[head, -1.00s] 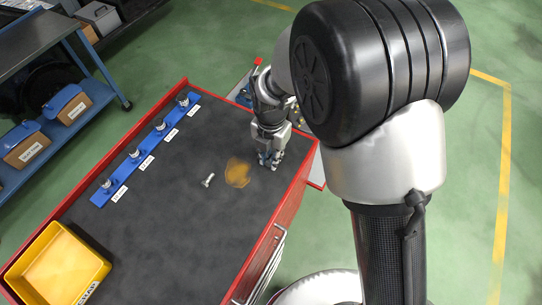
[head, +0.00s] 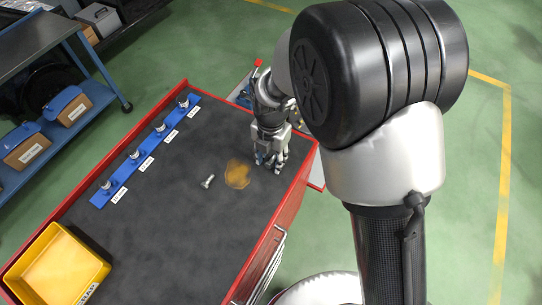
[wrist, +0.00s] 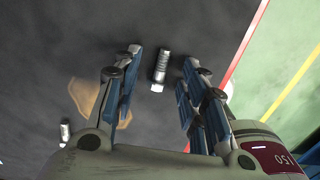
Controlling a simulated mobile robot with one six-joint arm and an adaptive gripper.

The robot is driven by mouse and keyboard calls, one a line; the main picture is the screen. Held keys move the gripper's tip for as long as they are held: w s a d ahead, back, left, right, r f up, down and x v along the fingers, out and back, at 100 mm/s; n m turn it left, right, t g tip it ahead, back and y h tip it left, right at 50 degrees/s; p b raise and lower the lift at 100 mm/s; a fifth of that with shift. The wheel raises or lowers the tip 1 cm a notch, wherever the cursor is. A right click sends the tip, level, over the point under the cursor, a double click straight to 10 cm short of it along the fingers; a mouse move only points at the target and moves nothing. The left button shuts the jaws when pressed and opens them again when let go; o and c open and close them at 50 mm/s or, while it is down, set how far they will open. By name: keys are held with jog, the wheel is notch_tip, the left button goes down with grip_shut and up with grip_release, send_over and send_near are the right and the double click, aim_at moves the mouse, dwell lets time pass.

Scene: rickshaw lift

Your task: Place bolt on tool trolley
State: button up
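My gripper (head: 270,163) is low over the near right end of the tool trolley's dark top (head: 150,225). In the wrist view its two fingers (wrist: 160,75) are apart. A silver bolt (wrist: 161,66) shows between the fingertips, with a gap on each side. It appears to rest on the dark top; in the head view it is hidden by my gripper. A second silver bolt (head: 208,181) lies on the top, left of my gripper. It also shows at the lower left of the wrist view (wrist: 65,132).
A brown stain (head: 238,174) lies between my gripper and the second bolt. A blue rail (head: 147,152) with several labelled metal pieces runs along the far side. A yellow bin (head: 62,268) stands at the left end. The trolley's red edge (head: 262,243) is close to my gripper.

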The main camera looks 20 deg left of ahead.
aim_at(272, 161)
notch_tip(272, 161, up, 12)
jog(key=p, duration=0.3)
jog(key=shift+r, duration=0.15)
jog(key=s+d+r+m+t, duration=0.1)
jog(key=d+r+m, duration=0.6)
jog(key=d+m, duration=0.25)
jog(key=s+d+r+m+t, duration=0.1)
jog(key=d+r+m, duration=0.65)
jog(key=d, duration=0.25)
jog(key=s+d+r+m+t, duration=0.1)
jog(key=s+d+m+t, duration=0.1)
jog(key=s+d+m, duration=0.9)
jog(key=shift+d+r+m+t, duration=0.25)
jog(key=shift+d+m, duration=0.45)
jog(key=shift+m, duration=2.8)
